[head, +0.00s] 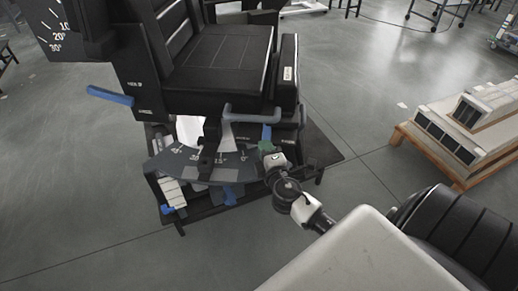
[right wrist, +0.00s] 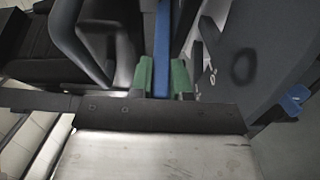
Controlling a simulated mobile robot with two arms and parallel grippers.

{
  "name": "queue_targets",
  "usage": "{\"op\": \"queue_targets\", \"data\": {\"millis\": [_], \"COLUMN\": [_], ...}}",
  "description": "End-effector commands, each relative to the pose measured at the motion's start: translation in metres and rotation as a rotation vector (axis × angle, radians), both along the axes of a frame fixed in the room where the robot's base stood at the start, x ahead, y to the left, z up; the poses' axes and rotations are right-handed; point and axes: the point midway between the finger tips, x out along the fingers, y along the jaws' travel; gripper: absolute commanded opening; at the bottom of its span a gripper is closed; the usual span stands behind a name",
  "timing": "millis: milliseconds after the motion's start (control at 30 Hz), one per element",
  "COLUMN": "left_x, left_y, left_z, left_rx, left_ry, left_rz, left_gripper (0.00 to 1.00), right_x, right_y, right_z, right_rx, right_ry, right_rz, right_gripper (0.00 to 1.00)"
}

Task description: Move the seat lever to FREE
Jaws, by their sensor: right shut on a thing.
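The seat (head: 218,70) is a black padded chair on a dark base frame. My right gripper (head: 266,140) is at the right side of the seat base, below the grey handle (head: 255,114). In the right wrist view, the green fingertips (right wrist: 162,78) are shut on a blue lever (right wrist: 161,45), a straight narrow bar passing between them. In the head view this held lever is mostly hidden by the gripper. No FREE label is readable. My left gripper is not in view.
A grey curved scale plate (head: 190,163) lies left of my right gripper. A wooden pallet with pale boxes (head: 470,120) stands at the right. The floor between is clear.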

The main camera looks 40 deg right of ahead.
Motion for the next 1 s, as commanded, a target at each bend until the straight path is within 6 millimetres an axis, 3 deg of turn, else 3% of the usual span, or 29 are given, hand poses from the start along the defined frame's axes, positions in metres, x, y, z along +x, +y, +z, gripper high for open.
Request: {"op": "queue_targets", "data": {"millis": [300,733,767,800,900,1000], "left_x": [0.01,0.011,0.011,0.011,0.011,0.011], "left_y": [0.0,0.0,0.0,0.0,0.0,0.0], "left_z": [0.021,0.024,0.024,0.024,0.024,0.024], "left_rx": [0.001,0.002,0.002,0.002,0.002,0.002], "left_ry": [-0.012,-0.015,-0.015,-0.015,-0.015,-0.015], "left_rz": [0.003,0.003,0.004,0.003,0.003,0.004], "left_gripper": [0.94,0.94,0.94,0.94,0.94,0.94], "right_x": [-0.007,-0.007,-0.007,-0.007,-0.007,-0.007], "right_y": [-0.007,-0.008,-0.008,-0.008,-0.008,-0.008], "right_z": [-0.002,-0.002,-0.002,-0.002,-0.001,-0.001], "right_rx": [0.001,0.002,0.002,0.002,0.002,0.001], "right_ry": [0.003,0.003,0.003,0.003,0.003,0.002], "right_rz": [0.096,0.103,0.103,0.103,0.103,0.103], "right_gripper": [0.0,0.0,0.22,0.28,0.43,0.43]}}
